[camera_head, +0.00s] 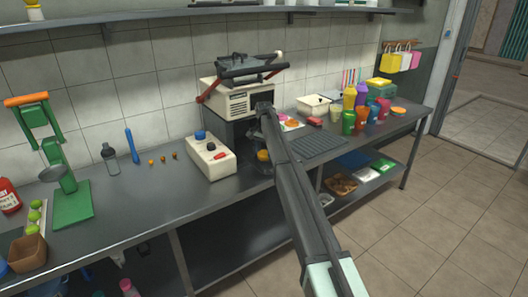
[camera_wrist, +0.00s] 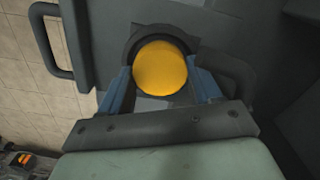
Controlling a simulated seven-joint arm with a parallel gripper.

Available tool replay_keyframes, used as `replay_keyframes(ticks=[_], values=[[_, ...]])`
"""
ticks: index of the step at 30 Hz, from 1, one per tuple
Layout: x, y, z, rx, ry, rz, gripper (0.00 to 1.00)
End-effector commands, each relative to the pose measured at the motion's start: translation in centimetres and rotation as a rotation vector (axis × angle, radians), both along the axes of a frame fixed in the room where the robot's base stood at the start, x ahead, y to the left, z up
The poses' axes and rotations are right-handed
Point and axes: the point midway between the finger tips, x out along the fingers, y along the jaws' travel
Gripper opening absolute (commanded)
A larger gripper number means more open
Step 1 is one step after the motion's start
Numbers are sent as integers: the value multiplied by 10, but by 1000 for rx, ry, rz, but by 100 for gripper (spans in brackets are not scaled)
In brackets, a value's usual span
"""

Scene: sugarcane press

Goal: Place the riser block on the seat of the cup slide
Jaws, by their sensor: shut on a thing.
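The riser block (camera_wrist: 163,68) looks like a yellow-orange piece with a round top. In the wrist view it sits between the two blue fingers of my gripper (camera_wrist: 166,76), which is shut on it. A dark rounded rim (camera_wrist: 132,42), apparently the seat of the cup slide, curves around the far side of the block. I cannot tell whether the block touches the seat or is above it. In the head view the yellow block (camera_head: 263,155) shows low at the front of the press (camera_head: 236,101), beside my arm. My arm hides most of the gripper and slide there.
A dark ribbed mat (camera_head: 318,146) and several coloured cups are to the right. A dark handle (camera_wrist: 48,40) is at left in the wrist view.

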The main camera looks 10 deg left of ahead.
Motion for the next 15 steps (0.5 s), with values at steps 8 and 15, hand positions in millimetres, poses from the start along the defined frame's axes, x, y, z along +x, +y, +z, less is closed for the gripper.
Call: replay_keyframes(ticks=[8, 15], values=[[0, 0, -3, 0, 0, 0, 32], [0, 0, -6, -1, 1, 0, 73]])
